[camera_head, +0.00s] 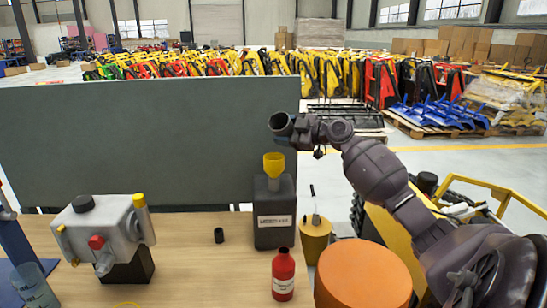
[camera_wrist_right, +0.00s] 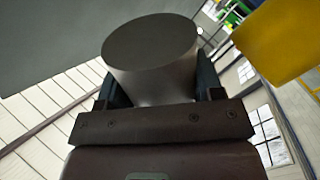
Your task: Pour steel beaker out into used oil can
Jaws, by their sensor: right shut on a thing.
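The steel beaker (camera_head: 280,124) is held up in the air, tilted on its side, in my right gripper (camera_head: 300,129). In the right wrist view the beaker (camera_wrist_right: 152,75) sits between the two fingers, and the gripper (camera_wrist_right: 160,95) is shut on it. The black can (camera_head: 273,222) with a white label stands on the table, with a yellow funnel (camera_head: 274,164) in its top. The beaker is above the funnel and apart from it. Whether liquid is in the beaker or leaving it cannot be told. My left gripper is not in view.
A red bottle (camera_head: 283,277) stands in front of the can. A grey machine housing (camera_head: 103,235) is at the left, with a clear beaker (camera_head: 34,286) beside it. A small black cup (camera_head: 219,235) stands left of the can. A grey panel (camera_head: 140,140) rises behind the table.

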